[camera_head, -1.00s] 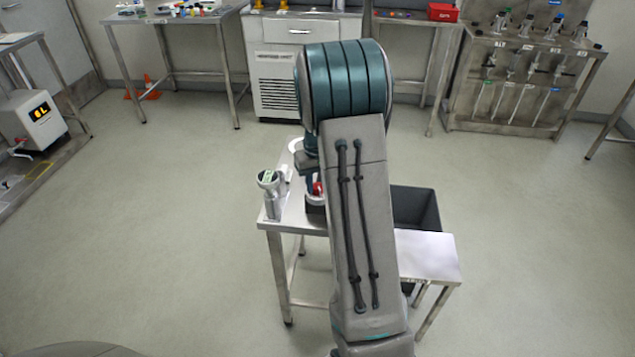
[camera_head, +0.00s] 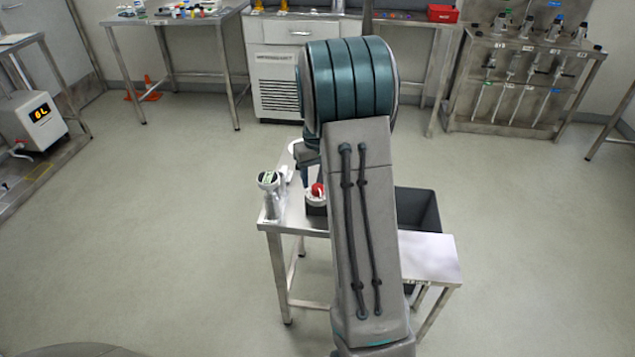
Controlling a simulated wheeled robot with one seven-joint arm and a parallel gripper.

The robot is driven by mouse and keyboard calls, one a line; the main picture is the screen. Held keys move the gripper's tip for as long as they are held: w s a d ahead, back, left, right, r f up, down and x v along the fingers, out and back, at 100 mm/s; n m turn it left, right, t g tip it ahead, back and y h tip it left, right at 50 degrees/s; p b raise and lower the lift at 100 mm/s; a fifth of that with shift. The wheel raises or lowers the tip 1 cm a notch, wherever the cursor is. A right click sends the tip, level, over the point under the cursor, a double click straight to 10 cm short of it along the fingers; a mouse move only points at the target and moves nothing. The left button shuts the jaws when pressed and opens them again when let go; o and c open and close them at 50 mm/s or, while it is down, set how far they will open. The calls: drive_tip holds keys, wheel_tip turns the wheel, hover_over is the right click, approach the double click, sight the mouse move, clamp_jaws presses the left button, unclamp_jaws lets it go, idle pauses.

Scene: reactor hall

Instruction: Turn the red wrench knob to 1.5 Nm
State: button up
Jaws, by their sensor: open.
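The red knob (camera_head: 318,189) shows just left of my arm, above a pale ring on a dark base on the small steel table (camera_head: 290,222). My arm hides part of its right side. A grey upright device with a greenish display (camera_head: 268,180) stands left of it; its reading is too small to tell.
A dark grey bin (camera_head: 417,208) stands right of my arm, behind a lower steel shelf (camera_head: 430,256). Benches and a tool rack (camera_head: 520,85) line the back wall. A unit with a lit display (camera_head: 40,112) is at left. The floor around the table is clear.

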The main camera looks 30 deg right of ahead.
wheel_tip(320, 180, up, 11)
idle(0.3)
idle(0.4)
